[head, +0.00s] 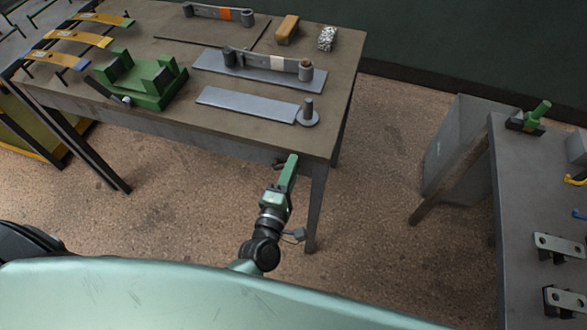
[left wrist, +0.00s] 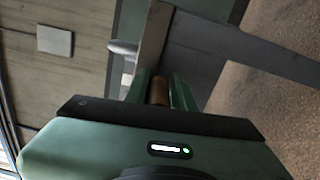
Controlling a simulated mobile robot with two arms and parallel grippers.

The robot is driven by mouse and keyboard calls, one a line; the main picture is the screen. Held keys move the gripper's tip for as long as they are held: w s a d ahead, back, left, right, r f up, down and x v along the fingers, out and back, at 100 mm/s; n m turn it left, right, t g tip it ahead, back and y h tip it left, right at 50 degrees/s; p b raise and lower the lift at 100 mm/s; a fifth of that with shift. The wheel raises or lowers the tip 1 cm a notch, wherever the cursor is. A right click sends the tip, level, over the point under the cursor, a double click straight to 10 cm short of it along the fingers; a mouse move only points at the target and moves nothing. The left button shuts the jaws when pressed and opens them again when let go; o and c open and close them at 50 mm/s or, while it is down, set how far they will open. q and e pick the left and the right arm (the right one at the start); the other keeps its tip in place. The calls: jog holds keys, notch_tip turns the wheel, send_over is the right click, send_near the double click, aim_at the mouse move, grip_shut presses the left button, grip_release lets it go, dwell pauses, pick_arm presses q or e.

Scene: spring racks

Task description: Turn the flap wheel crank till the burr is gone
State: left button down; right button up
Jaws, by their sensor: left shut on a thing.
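My left gripper (head: 291,160) is at the front edge of the work table, near its right front corner. In the left wrist view its two green fingers (left wrist: 160,90) are shut on a brown cylindrical handle (left wrist: 158,92), which looks like the crank's handle. A pale rounded piece (left wrist: 122,48) shows just beyond the fingers; I cannot tell whether it belongs to the crank. In the head view the gripper hides most of the crank. I cannot make out the flap wheel or the burr clearly. My right gripper is not in view.
The work table (head: 225,122) holds a green fixture (head: 140,80), grey plates (head: 245,105), a tan block (head: 288,30) and a round-based post (head: 308,112). A table leg (head: 316,210) stands close to my left gripper. A second table (head: 515,190) is at right, with open floor between.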

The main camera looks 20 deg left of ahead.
pick_arm(q)
jog(key=shift+w+a+r, duration=0.15)
jog(key=shift+a+r, duration=0.1)
jog(key=shift+r, duration=0.1)
jog(key=c, duration=1.3)
grip_release()
jog(key=shift+o, duration=0.2)
jog(key=shift+f, duration=0.25)
jog(key=s+b, duration=0.1)
jog(key=s, duration=0.7)
jog(key=shift+a, duration=0.15)
jog(key=shift+s, duration=0.1)
jog(key=s, duration=0.8)
jog(key=shift+s+a, duration=0.15)
jog(key=shift+s, duration=0.25)
